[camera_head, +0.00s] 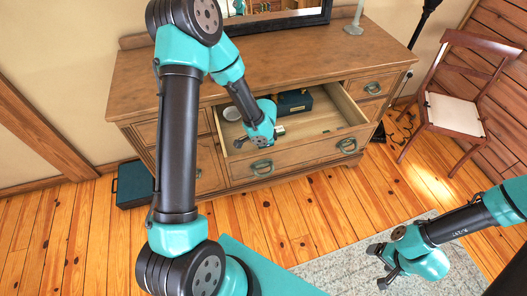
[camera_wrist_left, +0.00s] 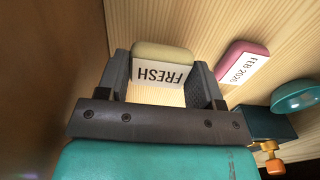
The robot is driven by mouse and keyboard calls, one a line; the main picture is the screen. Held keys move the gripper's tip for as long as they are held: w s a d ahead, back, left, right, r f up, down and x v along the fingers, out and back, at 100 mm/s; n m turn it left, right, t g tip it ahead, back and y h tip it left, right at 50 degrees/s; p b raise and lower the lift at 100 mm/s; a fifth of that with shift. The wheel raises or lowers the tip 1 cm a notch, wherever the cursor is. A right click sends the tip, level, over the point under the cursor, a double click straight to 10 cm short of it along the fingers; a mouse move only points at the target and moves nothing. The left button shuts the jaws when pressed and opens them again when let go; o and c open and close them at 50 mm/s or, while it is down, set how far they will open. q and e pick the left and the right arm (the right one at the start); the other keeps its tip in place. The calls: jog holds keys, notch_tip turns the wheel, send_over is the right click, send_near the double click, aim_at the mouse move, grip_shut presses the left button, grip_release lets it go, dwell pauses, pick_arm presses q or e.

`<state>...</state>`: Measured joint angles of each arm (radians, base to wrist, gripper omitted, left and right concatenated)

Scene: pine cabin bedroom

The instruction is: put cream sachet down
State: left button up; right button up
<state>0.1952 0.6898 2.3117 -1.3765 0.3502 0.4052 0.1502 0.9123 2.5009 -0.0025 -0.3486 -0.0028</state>
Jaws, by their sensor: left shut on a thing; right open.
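The cream sachet (camera_wrist_left: 163,55), a small rounded block with a white label reading "FRESH", sits between the two fingers of my left gripper (camera_wrist_left: 162,78) in the left wrist view. The fingers are shut on it. Pale wood of the drawer floor lies behind it; I cannot tell whether it touches that floor. In the head view my left gripper (camera_head: 258,138) is down inside the open drawer (camera_head: 325,122), near its front wall, and mostly hides the sachet. My right gripper (camera_head: 384,265) is open and empty, low over the grey rug.
A pink sachet (camera_wrist_left: 243,60) labelled "FEB 2026" lies beside the cream one. The drawer's right part looks clear. A chair (camera_head: 455,108) stands at the right.

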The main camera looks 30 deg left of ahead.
pick_arm(q)
jog(key=shift+f, duration=1.15)
jog(key=shift+f, duration=0.1)
jog(key=o, duration=0.9)
notch_tip(320, 180, up, 12)
dwell(0.4)
